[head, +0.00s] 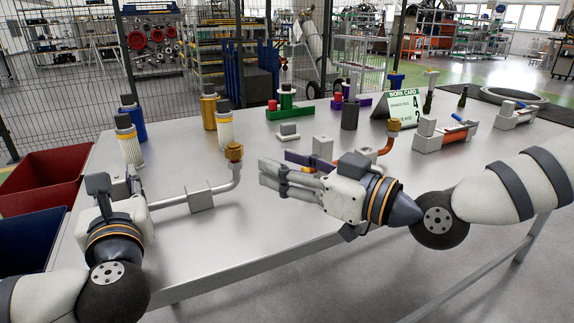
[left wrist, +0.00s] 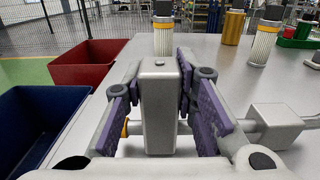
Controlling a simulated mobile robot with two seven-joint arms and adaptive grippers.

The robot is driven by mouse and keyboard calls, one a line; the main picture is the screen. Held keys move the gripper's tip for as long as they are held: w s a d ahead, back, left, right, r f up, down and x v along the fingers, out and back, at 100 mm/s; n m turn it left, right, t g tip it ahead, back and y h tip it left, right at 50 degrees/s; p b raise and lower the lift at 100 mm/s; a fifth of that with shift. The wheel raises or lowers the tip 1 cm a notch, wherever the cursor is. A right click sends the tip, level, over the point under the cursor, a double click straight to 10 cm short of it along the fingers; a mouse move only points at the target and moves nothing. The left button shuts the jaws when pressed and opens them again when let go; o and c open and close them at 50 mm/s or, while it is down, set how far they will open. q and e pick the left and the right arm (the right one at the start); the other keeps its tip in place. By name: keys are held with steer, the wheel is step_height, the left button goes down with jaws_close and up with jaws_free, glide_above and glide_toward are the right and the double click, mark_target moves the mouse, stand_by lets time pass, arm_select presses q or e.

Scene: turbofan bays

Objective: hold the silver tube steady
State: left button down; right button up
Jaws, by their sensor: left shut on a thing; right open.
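The silver tube (head: 172,202) lies along the near left of the grey table. Its right end bends up to a brass fitting (head: 234,152), and a grey block (head: 200,197) sits around its middle. My left gripper (head: 122,183) is at its left end. In the left wrist view the purple finger pads stand on both sides of an upright grey block (left wrist: 159,105), in line with the tube (left wrist: 243,129); the gripper is shut there. Whether block and tube are joined is hidden. My right gripper (head: 272,179) is open and empty, right of the brass fitting.
Filter cartridges (head: 129,142) and a blue cylinder (head: 132,117) stand behind the left gripper. A red bin (head: 45,170) and a blue bin (head: 30,235) flank the table's left edge. An orange tube (head: 389,143) lies behind the right gripper. A work card (head: 402,108) stands further back.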

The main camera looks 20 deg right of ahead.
arm_select(q)
steer(key=c, duration=1.2)
jaws_free()
